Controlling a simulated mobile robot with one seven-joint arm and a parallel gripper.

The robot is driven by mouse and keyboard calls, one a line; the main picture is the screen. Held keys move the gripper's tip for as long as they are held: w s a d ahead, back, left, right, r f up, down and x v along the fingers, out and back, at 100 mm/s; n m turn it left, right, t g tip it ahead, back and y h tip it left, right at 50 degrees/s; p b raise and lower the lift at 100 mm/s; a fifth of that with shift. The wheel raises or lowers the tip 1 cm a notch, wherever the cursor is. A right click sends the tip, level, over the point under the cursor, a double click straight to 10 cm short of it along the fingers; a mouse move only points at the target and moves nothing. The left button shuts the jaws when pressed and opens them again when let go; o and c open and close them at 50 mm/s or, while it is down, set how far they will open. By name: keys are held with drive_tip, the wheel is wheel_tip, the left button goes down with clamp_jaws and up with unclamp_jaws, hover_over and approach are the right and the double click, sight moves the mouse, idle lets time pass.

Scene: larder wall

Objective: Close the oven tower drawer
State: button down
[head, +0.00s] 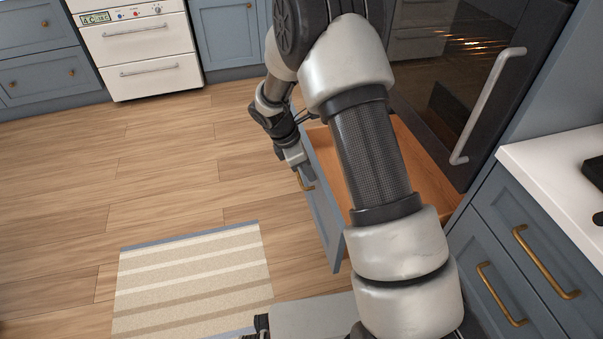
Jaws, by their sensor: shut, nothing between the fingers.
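The oven tower drawer (323,207) stands pulled out below the dark oven door. Its blue-grey front faces left, with a brass handle (306,181) near the far end. The wooden inside (424,160) shows to the right of my arm, and my arm hides much of the drawer. My gripper (300,166) is shut and empty, at the far part of the drawer front, close to the handle. I cannot tell whether it touches the front.
The oven door (470,75) with its long pale handle is above the drawer. A white counter (565,185) over blue drawers is at the right. A striped rug (190,278) lies on the open wood floor at the left. A white appliance (140,50) stands at the back.

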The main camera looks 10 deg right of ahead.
idle(0.3)
drive_tip(key=w+d+p, duration=0.3)
drive_tip(key=d+p, duration=0.4)
drive_tip(key=d, duration=2.3)
drive_tip(key=shift+w+d, duration=0.15)
drive_tip(key=shift+d, duration=0.15)
drive_tip(key=shift+a, duration=0.1)
drive_tip(key=a+r+p, duration=0.2)
drive_tip(key=a+r, duration=0.5)
drive_tip(key=r, duration=0.2)
drive_tip(key=shift+s+a+r, duration=0.2)
drive_tip(key=shift+s+a, duration=0.05)
drive_tip(key=shift+s, duration=0.2)
